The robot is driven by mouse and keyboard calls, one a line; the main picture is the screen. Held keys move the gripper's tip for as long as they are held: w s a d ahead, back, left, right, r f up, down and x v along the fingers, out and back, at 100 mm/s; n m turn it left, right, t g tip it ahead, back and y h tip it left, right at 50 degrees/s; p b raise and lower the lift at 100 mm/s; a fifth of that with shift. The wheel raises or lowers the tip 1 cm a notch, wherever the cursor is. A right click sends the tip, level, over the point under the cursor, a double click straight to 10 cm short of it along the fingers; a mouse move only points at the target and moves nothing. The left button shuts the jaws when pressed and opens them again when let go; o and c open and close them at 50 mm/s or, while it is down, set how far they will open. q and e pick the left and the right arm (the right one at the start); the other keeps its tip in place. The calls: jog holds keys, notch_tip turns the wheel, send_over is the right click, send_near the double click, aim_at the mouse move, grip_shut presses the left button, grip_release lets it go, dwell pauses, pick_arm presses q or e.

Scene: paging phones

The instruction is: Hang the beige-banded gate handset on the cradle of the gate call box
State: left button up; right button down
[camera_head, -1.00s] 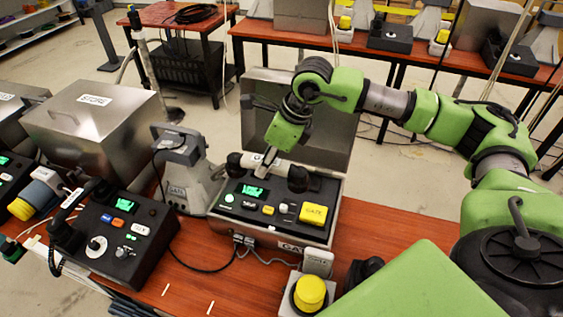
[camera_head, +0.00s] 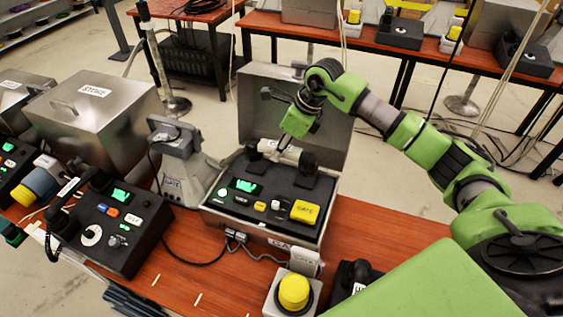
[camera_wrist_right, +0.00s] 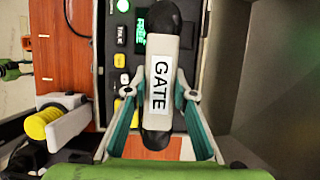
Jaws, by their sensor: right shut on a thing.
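The gate handset (camera_head: 282,152) has a pale beige-white grip and black ends. In the right wrist view the handset (camera_wrist_right: 160,85) shows a GATE label, with the fingers of my right gripper (camera_wrist_right: 162,92) on both sides of its grip. My right gripper (camera_head: 290,142) is shut on it, above the back part of the gate call box (camera_head: 262,234). The box is an open metal case with a black panel, a lit green screen and a yellow GATE button. Black cradle supports (camera_head: 305,180) show just under the handset; whether they touch is unclear.
The open lid (camera_head: 285,95) stands behind the handset. A grey GATE horn (camera_head: 180,165) stands left of the box, then a black call box (camera_head: 115,230) with its own handset. A yellow push button (camera_head: 294,291) sits in front. Bare red table (camera_head: 380,235) lies right.

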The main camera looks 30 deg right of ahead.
jog(key=shift+w+d+f+b, duration=0.4)
jog(key=shift+w+f+b, duration=0.5)
jog(key=shift+f, duration=0.6)
jog(key=shift+w+d+f+b, duration=0.5)
jog(key=shift+f+b, duration=0.65)
jog(key=shift+f, duration=0.3)
jog(key=shift+w+d+f+b, duration=0.35)
jog(key=shift+w+f+b, duration=0.6)
jog(key=shift+f, duration=0.55)
jog(key=shift+s, duration=0.2)
jog(key=shift+f, duration=0.15)
jog(key=c, duration=1.7)
grip_release()
